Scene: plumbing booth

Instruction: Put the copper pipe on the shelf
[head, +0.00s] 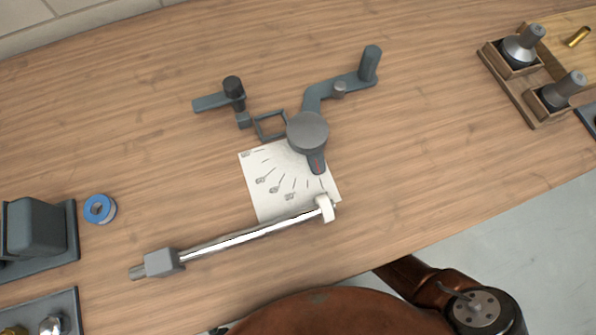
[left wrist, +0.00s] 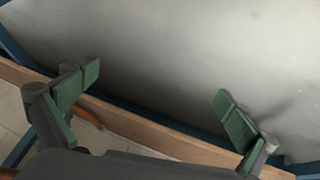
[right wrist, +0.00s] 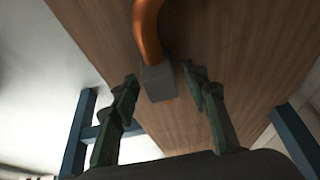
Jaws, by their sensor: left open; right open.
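A curved, copper-coloured tube (right wrist: 149,32) with a grey block (right wrist: 158,82) at its end shows in the right wrist view against a wooden surface. I cannot tell whether it is the copper pipe. My right gripper (right wrist: 159,76) is open, with the grey block seen between its fingers; I cannot tell how far apart they are in depth. My left gripper (left wrist: 158,88) is open and empty in front of a plain grey surface. Neither gripper shows in the head view. I see no copper pipe or shelf that I can make out there.
On the bench (head: 420,160) lie a silver bar (head: 250,235) with a grey end, a dark bending tool (head: 308,132), a paper sheet (head: 265,185) and a blue tape roll (head: 99,209). A wooden holder (head: 531,95) stands right. The bench right of centre is clear.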

